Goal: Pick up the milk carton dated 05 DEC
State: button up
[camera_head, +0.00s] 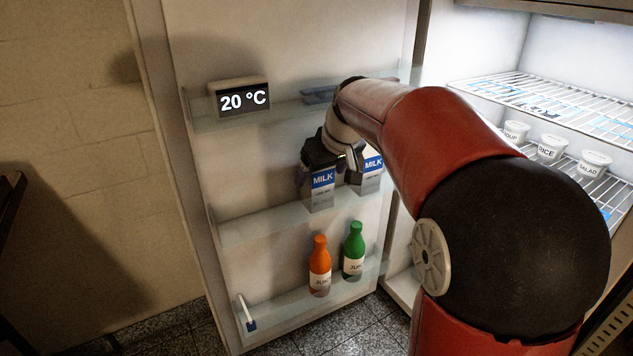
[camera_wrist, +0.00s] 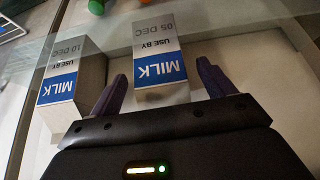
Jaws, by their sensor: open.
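The milk carton dated 05 DEC (camera_wrist: 160,62) is white and grey with a blue MILK label. It appears upside down in the middle of the wrist view. In the head view it is the left carton (camera_head: 322,197), standing on the middle door shelf. My gripper (camera_wrist: 162,70) is open, with one purple finger to each side of this carton and a visible gap at both sides. In the head view my gripper (camera_head: 322,166) is at the carton's top, which it partly hides. A second milk carton, dated 10 DEC (camera_wrist: 72,85), stands beside it, outside the fingers; it also shows in the head view (camera_head: 372,178).
An orange bottle (camera_head: 319,266) and a green bottle (camera_head: 353,250) stand on the lower door shelf. A 20 °C display (camera_head: 239,98) sits on the upper shelf. Labelled cups (camera_head: 552,149) stand on a wire rack (camera_head: 560,100) inside the fridge. The middle shelf's left part is clear.

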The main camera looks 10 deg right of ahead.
jog(key=shift+x, duration=1.25)
jog(key=shift+r, duration=0.1)
jog(key=c, duration=1.3)
jog(key=shift+c, duration=0.9)
jog(key=shift+r, duration=0.1)
